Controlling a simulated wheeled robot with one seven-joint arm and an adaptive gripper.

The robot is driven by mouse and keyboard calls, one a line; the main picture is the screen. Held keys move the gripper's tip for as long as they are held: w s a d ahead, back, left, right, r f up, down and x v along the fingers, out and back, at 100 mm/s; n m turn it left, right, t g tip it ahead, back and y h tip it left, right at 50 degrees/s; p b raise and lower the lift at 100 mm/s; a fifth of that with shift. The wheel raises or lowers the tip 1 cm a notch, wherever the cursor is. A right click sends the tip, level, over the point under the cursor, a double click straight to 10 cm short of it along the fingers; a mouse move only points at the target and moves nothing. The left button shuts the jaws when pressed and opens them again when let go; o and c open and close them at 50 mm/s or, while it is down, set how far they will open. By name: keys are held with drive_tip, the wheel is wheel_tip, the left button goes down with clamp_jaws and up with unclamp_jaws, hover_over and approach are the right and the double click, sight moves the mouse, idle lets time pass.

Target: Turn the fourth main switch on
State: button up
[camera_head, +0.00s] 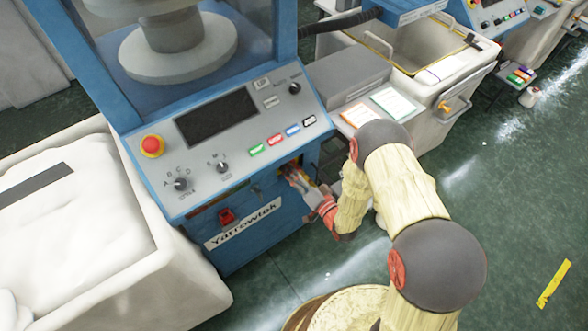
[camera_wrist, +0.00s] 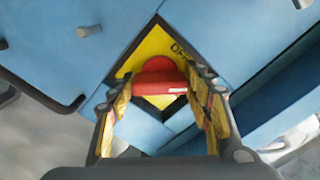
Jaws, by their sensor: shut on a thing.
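The main switch is a red rotary handle (camera_wrist: 158,84) on a yellow plate (camera_wrist: 158,48) set in the blue machine front. In the wrist view the plate looks like a diamond, with partly hidden dark lettering like "OFF" along its upper right edge. The handle lies level across the picture. My gripper (camera_wrist: 164,98) is shut on the handle, with one finger at each end of it. In the head view my gripper (camera_head: 304,184) reaches the lower right of the machine front, and it hides most of the switch.
Above the switch is a sloping control panel (camera_head: 238,118) with a screen, dials, coloured buttons and a red stop button (camera_head: 152,146). A white bin (camera_head: 165,270) stands at the left. A grey box and papers (camera_head: 395,104) lie right of the machine. Green floor is open at the right.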

drive_tip(key=m, duration=0.4)
drive_tip(key=shift+m+p, duration=0.3)
drive_tip(key=shift+p, duration=0.05)
drive_tip(key=shift+m+p, duration=0.35)
drive_tip(key=shift+m, duration=1.65)
drive_tip(key=shift+f, duration=0.1)
drive_tip(key=o, duration=0.9)
drive_tip(key=shift+d, duration=0.1)
drive_tip(key=v, duration=1.2)
